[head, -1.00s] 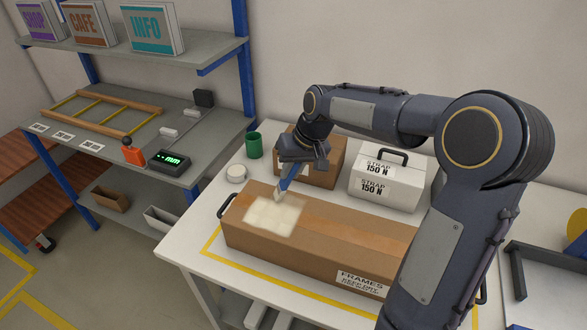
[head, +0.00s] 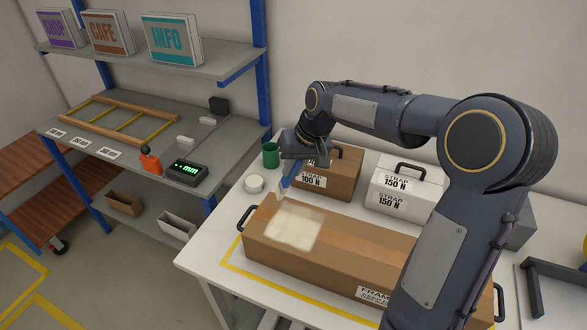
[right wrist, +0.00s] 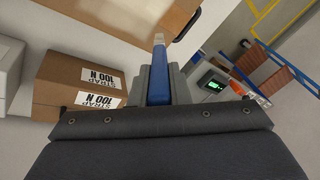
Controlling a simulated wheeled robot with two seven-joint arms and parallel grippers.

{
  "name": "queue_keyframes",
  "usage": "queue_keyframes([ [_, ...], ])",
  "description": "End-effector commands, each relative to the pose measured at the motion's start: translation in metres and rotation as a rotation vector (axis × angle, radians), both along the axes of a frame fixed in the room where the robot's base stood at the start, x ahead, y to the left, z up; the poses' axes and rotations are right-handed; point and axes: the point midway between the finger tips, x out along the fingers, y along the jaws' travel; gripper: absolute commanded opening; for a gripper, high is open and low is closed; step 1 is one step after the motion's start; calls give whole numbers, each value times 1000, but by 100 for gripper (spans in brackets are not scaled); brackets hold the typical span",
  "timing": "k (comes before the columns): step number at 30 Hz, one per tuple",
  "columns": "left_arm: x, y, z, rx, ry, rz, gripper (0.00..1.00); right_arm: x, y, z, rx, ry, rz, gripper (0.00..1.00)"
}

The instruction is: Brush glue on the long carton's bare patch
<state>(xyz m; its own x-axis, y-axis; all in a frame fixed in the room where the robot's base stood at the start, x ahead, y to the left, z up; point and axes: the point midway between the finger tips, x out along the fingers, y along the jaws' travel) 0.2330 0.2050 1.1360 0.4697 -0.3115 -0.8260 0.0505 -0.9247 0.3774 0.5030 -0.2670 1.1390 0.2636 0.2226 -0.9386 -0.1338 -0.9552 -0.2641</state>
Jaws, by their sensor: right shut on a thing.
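The long carton (head: 345,258) lies on the white table with black handles at its ends. Its pale patch (head: 293,229) is near the left end of the top, whitish and slightly blotchy. My right gripper (head: 293,172) is shut on a brush with a blue handle (right wrist: 159,80) and pale bristles (head: 281,193). The bristles are near the carton's far edge, off the patch in the head view; their exact height is unclear. The right wrist view shows the gripper's fingers (right wrist: 158,86) around the handle and the carton (right wrist: 135,14) beyond the tip. My left gripper is out of view.
Shelving (head: 125,135) is at the left.

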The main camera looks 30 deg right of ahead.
Motion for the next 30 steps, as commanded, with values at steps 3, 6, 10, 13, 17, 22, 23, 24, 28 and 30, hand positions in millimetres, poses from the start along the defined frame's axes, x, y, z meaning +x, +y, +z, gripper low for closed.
queue_keyframes([
  [3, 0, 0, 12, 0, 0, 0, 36, 0, 0, 15, 1, -1, 0, 0],
  [6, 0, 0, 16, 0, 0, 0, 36, -1, 0, 23, 1, -2, 0, 0],
  [10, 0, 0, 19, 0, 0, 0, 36, -3, 1, 34, 1, -3, -1, 0],
  [13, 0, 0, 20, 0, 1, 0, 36, -4, 1, 39, 0, -1, 1, 0],
  [17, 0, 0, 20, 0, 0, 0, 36, -5, 1, 41, 0, 0, 1, 0],
  [22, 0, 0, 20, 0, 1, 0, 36, -5, 1, 41, 0, 0, 1, 0],
  [23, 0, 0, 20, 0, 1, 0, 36, -5, 1, 41, 0, 0, 1, 0],
  [24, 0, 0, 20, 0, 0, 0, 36, -5, 1, 41, 0, 0, 1, 0],
  [28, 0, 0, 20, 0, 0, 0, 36, -5, 1, 41, 0, 0, 1, 0],
  [30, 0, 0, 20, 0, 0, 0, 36, -5, 1, 41, 0, 0, 0, 0],
])
